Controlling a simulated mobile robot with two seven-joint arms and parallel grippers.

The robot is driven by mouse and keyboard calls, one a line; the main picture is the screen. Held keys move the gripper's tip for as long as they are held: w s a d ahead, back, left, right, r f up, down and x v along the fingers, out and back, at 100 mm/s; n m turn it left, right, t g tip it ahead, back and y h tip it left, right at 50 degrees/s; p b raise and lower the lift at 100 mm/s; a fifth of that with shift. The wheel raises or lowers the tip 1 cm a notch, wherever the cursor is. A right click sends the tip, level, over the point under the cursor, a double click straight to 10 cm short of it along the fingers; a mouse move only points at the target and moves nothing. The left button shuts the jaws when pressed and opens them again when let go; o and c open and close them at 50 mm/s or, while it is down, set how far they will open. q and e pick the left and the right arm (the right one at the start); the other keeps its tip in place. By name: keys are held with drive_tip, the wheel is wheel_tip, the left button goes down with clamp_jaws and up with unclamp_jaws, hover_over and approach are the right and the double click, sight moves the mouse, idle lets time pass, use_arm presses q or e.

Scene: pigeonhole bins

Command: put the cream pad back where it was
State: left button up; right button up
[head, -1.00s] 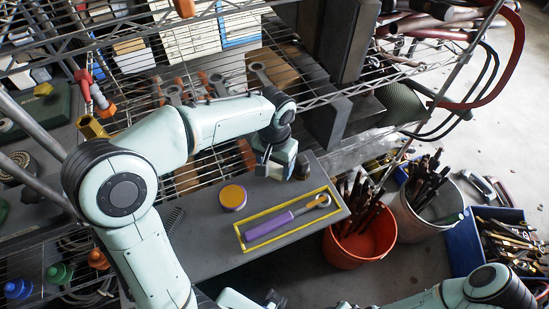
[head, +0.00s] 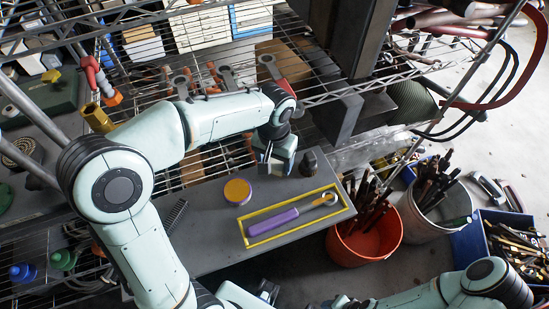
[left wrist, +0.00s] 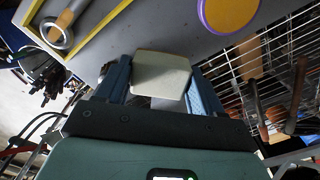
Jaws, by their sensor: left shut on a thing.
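My left gripper (head: 274,167) hangs over the back edge of the grey board (head: 200,240). In the left wrist view (left wrist: 160,92) its two blue fingers are shut on the cream pad (left wrist: 160,78), a pale block with rounded corners. The pad is mostly hidden by the gripper in the head view. Whether it touches the board cannot be told. I cannot make out my right gripper; only part of that arm shows at lower right in the head view.
On the board, an orange disc with a purple rim (head: 237,191), a yellow frame (head: 344,199) around a purple-handled wrench (head: 283,220), and a dark knob (head: 309,162) sit near the gripper. A wire shelf stands behind. An orange bucket (head: 362,245) stands right of the board.

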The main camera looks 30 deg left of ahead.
sight(274, 181)
use_arm(q)
drive_tip(key=shift+f+b, duration=1.85)
drive_tip(key=shift+f, duration=1.35)
use_arm(e)
drive_tip(key=shift+s+f, duration=0.35)
drive_tip(key=shift+f, duration=0.45)
drive_tip(key=shift+s+f, duration=0.35)
drive_tip(key=shift+f, duration=0.4)
drive_tip(key=shift+s+f, duration=0.35)
drive_tip(key=shift+f, duration=0.45)
use_arm(q)
drive_tip(key=shift+f+b, duration=0.3)
drive_tip(key=shift+f, duration=0.1)
use_arm(e)
drive_tip(key=shift+s+f, duration=0.1)
drive_tip(key=shift+f, duration=0.15)
use_arm(q)
drive_tip(key=o, duration=1)
drive_tip(key=shift+c, duration=0.2)
drive_tip(key=o, duration=0.5)
drive_tip(key=shift+c, duration=0.2)
drive_tip(key=shift+r, duration=0.1)
